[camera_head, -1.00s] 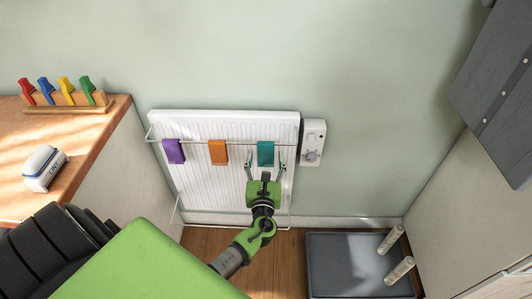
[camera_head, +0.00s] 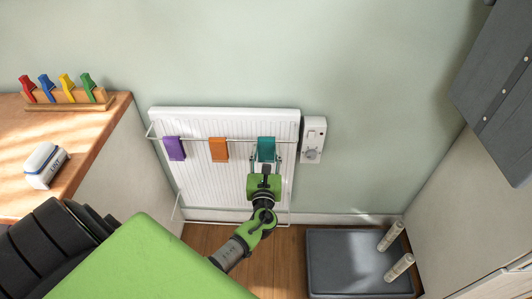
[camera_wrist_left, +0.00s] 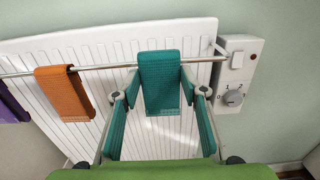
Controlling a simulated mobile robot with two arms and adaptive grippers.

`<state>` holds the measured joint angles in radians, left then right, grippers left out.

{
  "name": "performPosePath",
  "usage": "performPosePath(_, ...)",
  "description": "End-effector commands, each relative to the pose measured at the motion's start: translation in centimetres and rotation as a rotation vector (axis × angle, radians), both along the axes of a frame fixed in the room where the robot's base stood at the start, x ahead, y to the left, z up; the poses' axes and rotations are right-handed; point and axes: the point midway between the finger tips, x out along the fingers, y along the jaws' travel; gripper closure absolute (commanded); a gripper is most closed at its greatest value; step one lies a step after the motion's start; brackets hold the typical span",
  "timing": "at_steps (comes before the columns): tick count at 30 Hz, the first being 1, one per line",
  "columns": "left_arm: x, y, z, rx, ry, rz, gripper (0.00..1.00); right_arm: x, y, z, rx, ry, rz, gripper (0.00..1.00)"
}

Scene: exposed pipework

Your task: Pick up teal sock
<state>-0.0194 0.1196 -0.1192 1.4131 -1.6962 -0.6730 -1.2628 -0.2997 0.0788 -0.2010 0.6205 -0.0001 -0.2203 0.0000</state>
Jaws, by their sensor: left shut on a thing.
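The teal sock (camera_head: 266,146) hangs folded over the rail in front of the white radiator, the rightmost of three hanging pieces. In the left wrist view the teal sock (camera_wrist_left: 159,72) is at the top middle, with its lower end below the rail. My left gripper (camera_head: 266,157) reaches up from below, with one finger at each side edge of the sock. In the left wrist view the left gripper (camera_wrist_left: 160,88) is shut on the sock's sides, which still hangs on the rail. My right gripper is not in view.
An orange sock (camera_head: 218,150) and a purple sock (camera_head: 174,148) hang further left on the rail (camera_head: 242,141). A white control box (camera_head: 313,138) is on the wall just right. A wooden counter (camera_head: 95,135) stands left, and a grey tray (camera_head: 345,265) lies on the floor.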

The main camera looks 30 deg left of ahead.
Motion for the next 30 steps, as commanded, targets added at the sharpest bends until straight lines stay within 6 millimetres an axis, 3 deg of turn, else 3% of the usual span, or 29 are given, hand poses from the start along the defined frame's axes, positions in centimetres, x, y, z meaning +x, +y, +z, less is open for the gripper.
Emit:
performPosePath(21,0.0,0.0,13.0,-0.002,-0.003,0.0,0.77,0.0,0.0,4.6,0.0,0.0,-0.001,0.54)
performPosePath(30,0.0,0.0,16.7,-0.001,-0.002,0.001,0.77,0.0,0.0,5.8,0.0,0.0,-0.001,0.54)
